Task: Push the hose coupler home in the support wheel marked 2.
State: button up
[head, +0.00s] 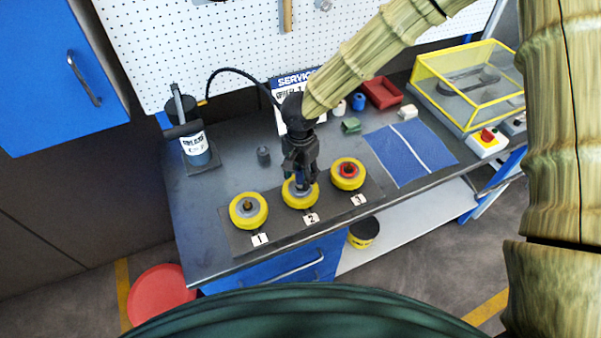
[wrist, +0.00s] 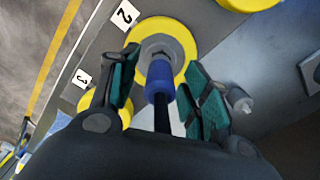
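The support wheel marked 2 (head: 288,196) is yellow with a grey hub and sits in the middle of a row of wheels; it also shows in the wrist view (wrist: 188,38). The blue hose coupler (wrist: 159,86) stands over the hub centre, its lower end at the hub; I cannot tell how deep it sits. The black hose (wrist: 162,118) leads from it toward my wrist. My gripper (head: 303,180) is above wheel 2. In the wrist view its teal-padded fingers (wrist: 160,90) stand open on either side of the coupler, with gaps visible between pads and coupler.
Wheel 1 (head: 236,213) is left and wheel 3 (head: 337,182), with a red centre, is right on the dark mat (head: 240,243). A grease pump (head: 195,150) stands at left. A blue cloth (head: 390,165) and yellow-framed case (head: 432,68) lie right.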

aim_at(301, 169)
notch_tip(301, 169, up, 12)
jog(key=shift+r, duration=0.1)
dwell(0.6)
dwell(0.5)
